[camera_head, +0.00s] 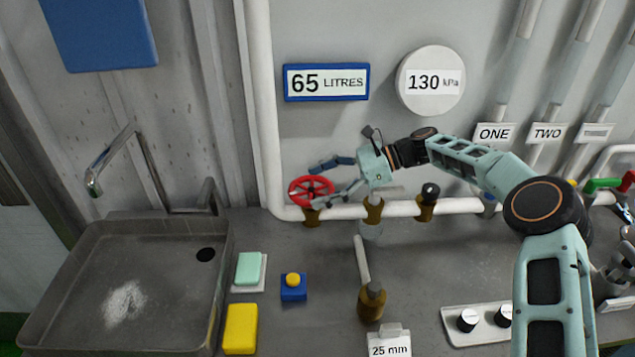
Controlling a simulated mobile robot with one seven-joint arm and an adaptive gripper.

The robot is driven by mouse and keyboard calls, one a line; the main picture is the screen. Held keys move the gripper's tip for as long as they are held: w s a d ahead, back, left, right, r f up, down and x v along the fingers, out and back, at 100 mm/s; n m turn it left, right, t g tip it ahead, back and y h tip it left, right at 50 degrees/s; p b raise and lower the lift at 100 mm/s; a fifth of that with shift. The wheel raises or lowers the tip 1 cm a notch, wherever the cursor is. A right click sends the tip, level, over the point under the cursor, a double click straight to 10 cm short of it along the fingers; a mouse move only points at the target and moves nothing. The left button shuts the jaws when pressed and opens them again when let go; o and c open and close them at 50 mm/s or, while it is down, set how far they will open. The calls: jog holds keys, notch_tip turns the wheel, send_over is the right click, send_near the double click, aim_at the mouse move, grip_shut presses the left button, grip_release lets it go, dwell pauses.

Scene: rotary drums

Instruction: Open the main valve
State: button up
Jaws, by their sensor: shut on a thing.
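The valve (297,190) has a red spoked handwheel on a brass body, set on the white pipe along the back wall. My gripper (328,180) reaches it from the right, with its blue-grey fingers at the wheel's right side. One finger lies at the upper right of the wheel and the other at its lower right. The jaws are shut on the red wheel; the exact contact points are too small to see. The gauges on the wall read 65 litres (326,82) and 130 kPa (431,81).
More brass fittings (426,208) sit along the pipe to the right, below signs ONE (494,133) and TWO (547,133). A sink (85,290) with a tap is at left. A soap, a yellow sponge (240,328) and a blue button box (293,289) lie on the counter.

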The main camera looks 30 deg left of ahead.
jog(key=shift+f+n+g+h, duration=0.1)
jog(key=shift+n+g+h, duration=0.4)
jog(key=shift+n, duration=0.1)
dwell(0.3)
jog(key=o, duration=1.1)
jog(key=shift+o, duration=0.2)
jog(key=shift+v, duration=3.75)
